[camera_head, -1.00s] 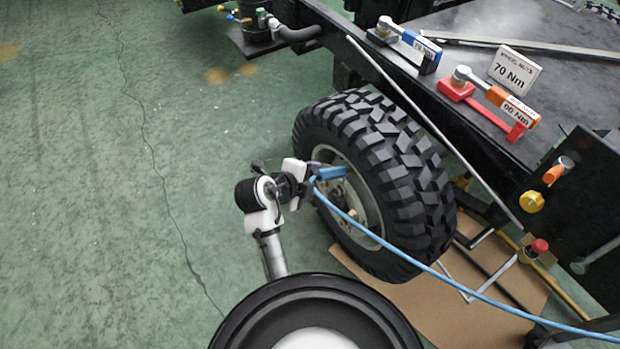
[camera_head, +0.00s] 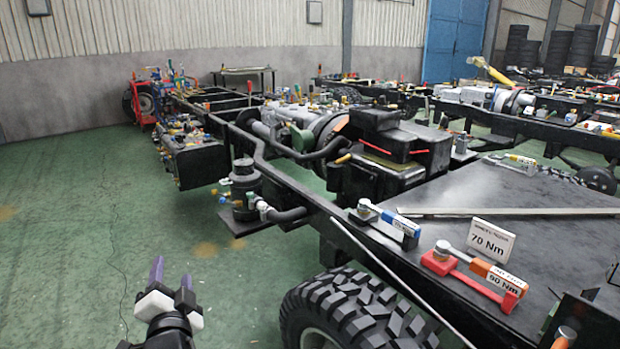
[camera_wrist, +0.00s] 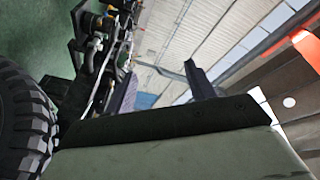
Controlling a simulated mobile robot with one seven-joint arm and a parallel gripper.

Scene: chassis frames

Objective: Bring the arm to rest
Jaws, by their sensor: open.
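My gripper (camera_head: 171,272) is at the lower left of the head view, raised in front of the green floor with its purple-tipped fingers pointing up. The two fingers stand apart with nothing between them. In the wrist view the open fingers (camera_wrist: 160,85) also show a gap with no object in it. The gripper is to the left of the black knobbly tyre (camera_head: 350,310) and apart from it. The tyre also shows at the left edge of the wrist view (camera_wrist: 22,118). The rest of my arm is mostly below the head view's edge.
A long black chassis frame (camera_head: 262,172) runs away from the tyre. The green floor (camera_head: 70,260) at left is clear.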

